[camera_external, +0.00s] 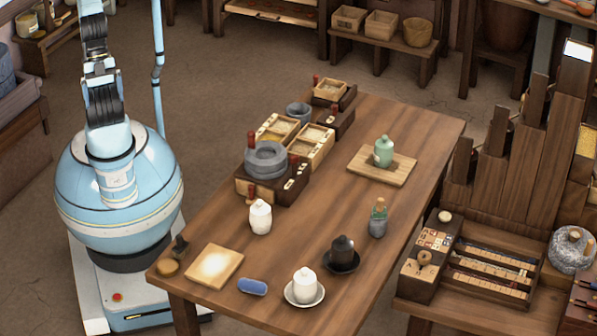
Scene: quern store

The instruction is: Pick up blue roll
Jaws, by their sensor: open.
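The blue roll (252,286) lies on its side near the front edge of the wooden table (400,140). It is short, with rounded ends, and nothing covers it. A square board with a pale, powdery-looking top (214,266) lies to its left, and a white lidded jar (305,286) on a saucer stands to its right, both apart from it. My arm rises from the round blue body at the left and leaves the picture at the top. My gripper is out of view.
Behind the roll stand a white jar (260,217), a dark jar (343,250) on a dark saucer and a grey-green bottle (378,219). A stone quern (266,160) and wooden boxes line the left edge. A green jar (383,151) stands on a board. The table's middle has bare room.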

